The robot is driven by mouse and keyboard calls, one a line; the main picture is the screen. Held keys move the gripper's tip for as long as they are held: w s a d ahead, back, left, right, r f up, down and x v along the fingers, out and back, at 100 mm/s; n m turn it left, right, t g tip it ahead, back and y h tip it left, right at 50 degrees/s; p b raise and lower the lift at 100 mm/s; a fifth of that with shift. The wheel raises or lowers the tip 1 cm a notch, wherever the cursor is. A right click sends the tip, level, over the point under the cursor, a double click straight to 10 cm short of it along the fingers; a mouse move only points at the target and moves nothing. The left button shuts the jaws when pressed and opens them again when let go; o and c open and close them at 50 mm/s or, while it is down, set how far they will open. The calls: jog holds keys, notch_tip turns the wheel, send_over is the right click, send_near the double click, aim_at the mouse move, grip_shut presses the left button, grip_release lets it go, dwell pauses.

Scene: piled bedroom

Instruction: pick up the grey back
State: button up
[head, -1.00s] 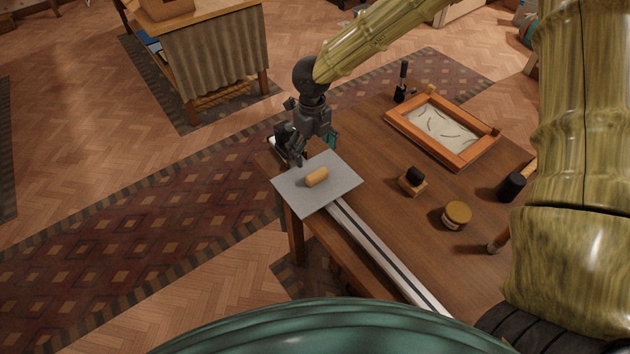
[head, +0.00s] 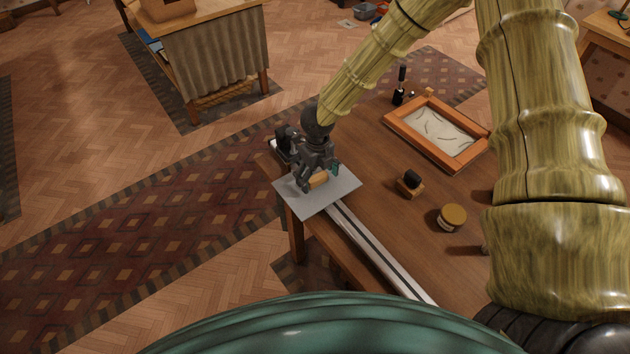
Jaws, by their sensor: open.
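A flat grey panel (head: 318,204), the only thing that fits the grey back, lies at the near left corner of the wooden table. Its near left part juts past the table's edge. A small tan block (head: 319,181) lies on top of it, near its middle. My gripper (head: 314,182) is open and points down over the panel, right at the block. Its fingers hide part of the block and the panel's far side. I cannot tell whether the fingers touch either one.
A metal rail (head: 375,252) runs along the table's (head: 385,205) near edge. A wooden frame (head: 465,160), a small block with a black top (head: 409,184), a round jar (head: 451,217) and a dark upright tool (head: 400,88) stand further right. A curtained table (head: 218,60) is behind.

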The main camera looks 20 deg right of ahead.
jog(key=shift+f, duration=0.4)
jog(key=c, duration=1.2)
jog(key=shift+r, duration=0.1)
